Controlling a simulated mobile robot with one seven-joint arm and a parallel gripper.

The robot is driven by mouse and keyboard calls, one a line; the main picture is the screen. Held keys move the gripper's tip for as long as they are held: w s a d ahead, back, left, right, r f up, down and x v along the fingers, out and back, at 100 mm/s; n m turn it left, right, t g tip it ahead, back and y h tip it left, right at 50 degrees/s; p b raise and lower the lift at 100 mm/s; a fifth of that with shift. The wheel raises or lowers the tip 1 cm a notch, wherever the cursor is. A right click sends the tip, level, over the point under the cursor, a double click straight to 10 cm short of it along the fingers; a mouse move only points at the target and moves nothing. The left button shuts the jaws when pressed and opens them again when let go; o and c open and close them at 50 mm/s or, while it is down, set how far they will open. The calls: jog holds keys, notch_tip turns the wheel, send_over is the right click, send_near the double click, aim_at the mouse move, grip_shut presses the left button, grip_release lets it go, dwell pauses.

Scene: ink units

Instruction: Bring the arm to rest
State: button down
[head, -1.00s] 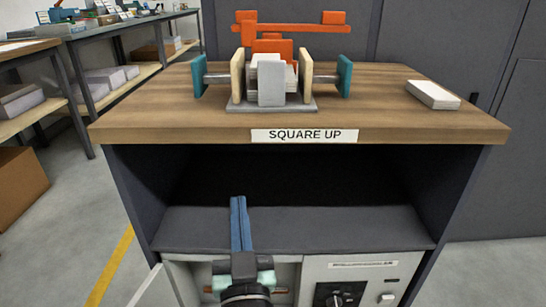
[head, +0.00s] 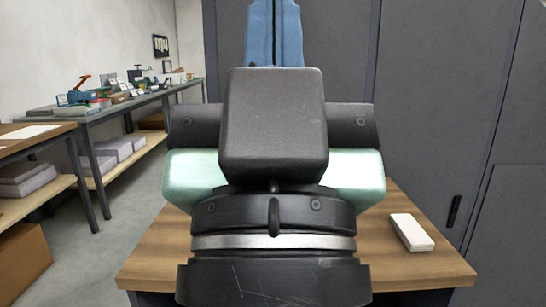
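My gripper (head: 274,28) is raised close in front of the head camera and fills the middle of the view. It points up and away, with its two blue fingers side by side and touching, nothing seen between them. The fingertips run to the top edge of the picture. My gripper's black body and pale green parts hide most of the wooden-topped bench (head: 425,268) behind it. The squaring fixture on that bench and the SQUARE UP label are hidden.
A white paper block (head: 412,232) lies on the bench at right. Grey cabinets (head: 430,110) stand behind. At left are a long table (head: 135,92) with small items, shelves with grey stacks (head: 120,148) and a brown box (head: 22,260). Floor between them is clear.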

notch_tip(320, 180, up, 28)
jog(key=p, duration=2.5)
jog(key=shift+p, duration=0.35)
